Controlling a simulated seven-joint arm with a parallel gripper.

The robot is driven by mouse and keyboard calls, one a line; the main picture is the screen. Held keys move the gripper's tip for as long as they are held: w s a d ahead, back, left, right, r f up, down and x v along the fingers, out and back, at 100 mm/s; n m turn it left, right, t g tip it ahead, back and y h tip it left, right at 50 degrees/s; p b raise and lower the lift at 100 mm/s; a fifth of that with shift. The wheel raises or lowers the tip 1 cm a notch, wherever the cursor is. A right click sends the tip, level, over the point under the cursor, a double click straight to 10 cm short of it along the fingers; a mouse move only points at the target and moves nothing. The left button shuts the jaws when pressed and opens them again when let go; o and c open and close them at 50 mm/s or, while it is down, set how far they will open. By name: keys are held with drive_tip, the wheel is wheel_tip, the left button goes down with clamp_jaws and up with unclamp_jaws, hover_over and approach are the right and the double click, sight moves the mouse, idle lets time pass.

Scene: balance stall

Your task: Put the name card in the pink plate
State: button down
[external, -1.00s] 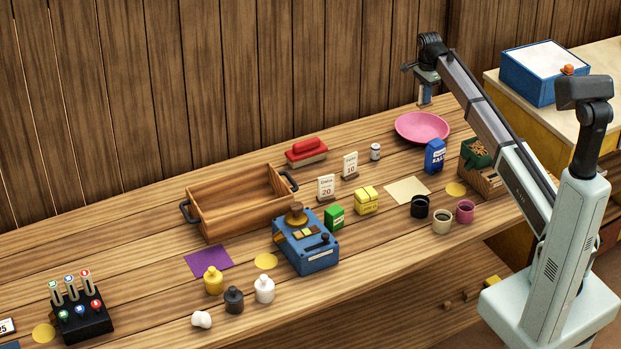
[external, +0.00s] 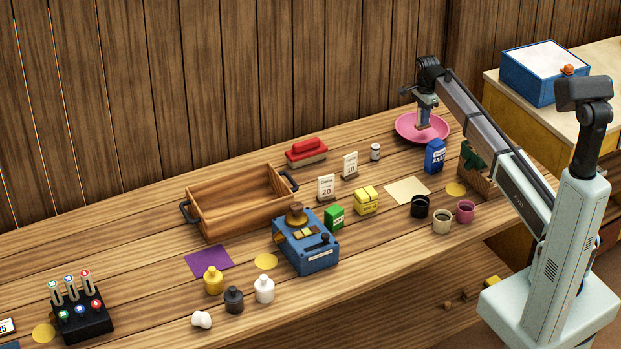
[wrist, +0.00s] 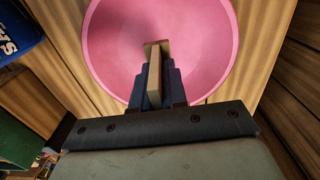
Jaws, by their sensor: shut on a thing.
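The pink plate (external: 404,130) lies on the wooden bench at the back right, and it fills the upper part of the wrist view (wrist: 110,40). My gripper (external: 423,124) is low over the plate, pointing down. In the wrist view my gripper (wrist: 155,82) is shut on a thin tan piece, the name card (wrist: 154,72), seen nearly edge-on between the dark blue fingers. The card is over the plate's inside; I cannot tell whether it touches the plate. Its face is hidden.
A blue salt box (external: 434,157) stands just in front of the plate. A small white jar (external: 375,151) stands to its left. A crate with a dark green thing (external: 472,159) is to the right. Two standing cards (external: 326,188) (external: 350,165) are farther left.

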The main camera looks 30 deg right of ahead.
drive_tip(key=shift+f, duration=0.9)
drive_tip(key=c, duration=1.1)
unclamp_jaws()
drive_tip(key=shift+r, duration=0.15)
drive_tip(key=shift+r, duration=3.4)
